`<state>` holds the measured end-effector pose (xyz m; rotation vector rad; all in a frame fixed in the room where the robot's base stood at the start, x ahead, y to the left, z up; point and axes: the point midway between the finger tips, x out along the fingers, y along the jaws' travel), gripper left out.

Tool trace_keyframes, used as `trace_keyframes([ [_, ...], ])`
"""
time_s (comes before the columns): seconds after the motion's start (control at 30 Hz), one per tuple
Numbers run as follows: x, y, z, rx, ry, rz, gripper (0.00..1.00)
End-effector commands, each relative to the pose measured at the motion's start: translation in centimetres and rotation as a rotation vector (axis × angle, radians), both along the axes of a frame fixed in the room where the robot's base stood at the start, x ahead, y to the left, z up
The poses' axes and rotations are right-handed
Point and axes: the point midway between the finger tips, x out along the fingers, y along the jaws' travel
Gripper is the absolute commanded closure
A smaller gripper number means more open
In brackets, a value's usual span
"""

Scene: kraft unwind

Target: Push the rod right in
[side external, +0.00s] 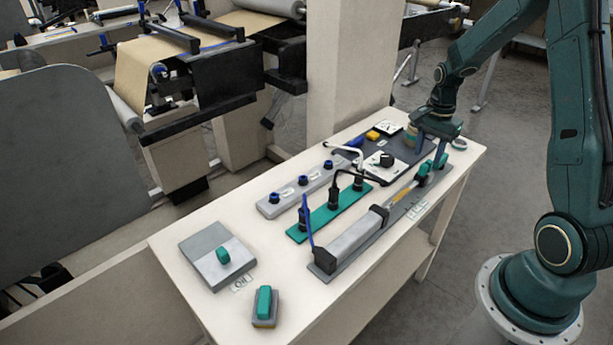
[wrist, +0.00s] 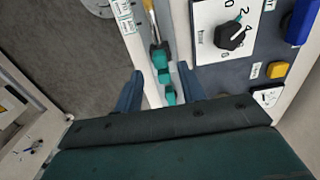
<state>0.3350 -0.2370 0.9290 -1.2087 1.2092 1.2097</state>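The rod (side external: 404,194), with a yellow section, sticks out of the right end of a long grey housing (side external: 355,237). A stretch of it shows between housing and handle. Its green handle (side external: 423,171) is at the outer end; in the wrist view the green handle (wrist: 161,62) lies below the yellow part of the rod (wrist: 153,22). My gripper (side external: 432,165) is low over the handle end. In the wrist view my gripper (wrist: 158,88) has its blue fingers apart, one on each side of the green parts, with gaps visible. Contact with the handle cannot be told.
Behind the housing are a green strip with black plugs (side external: 331,212) and a grey strip with blue knobs (side external: 302,189). A dial panel (side external: 385,164) stands close beside the handle. A grey plate (side external: 204,258) and green-topped block (side external: 264,304) are at left. The table's front edge is near.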

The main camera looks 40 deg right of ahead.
Motion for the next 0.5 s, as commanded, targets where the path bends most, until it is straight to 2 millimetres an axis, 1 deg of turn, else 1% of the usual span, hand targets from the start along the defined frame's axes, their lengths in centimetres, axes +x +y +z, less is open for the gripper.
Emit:
trace_keyframes([
  [0.03,-0.1,0.0,-0.8,0.002,0.003,0.0,0.6],
  [0.2,0.0,0.0,-2.9,0.002,0.002,0.0,0.6],
  [0.33,0.0,0.0,-3.9,0.001,0.001,0.0,0.6],
  [0.5,0.0,0.0,-4.5,0.0,0.0,0.0,0.6],
])
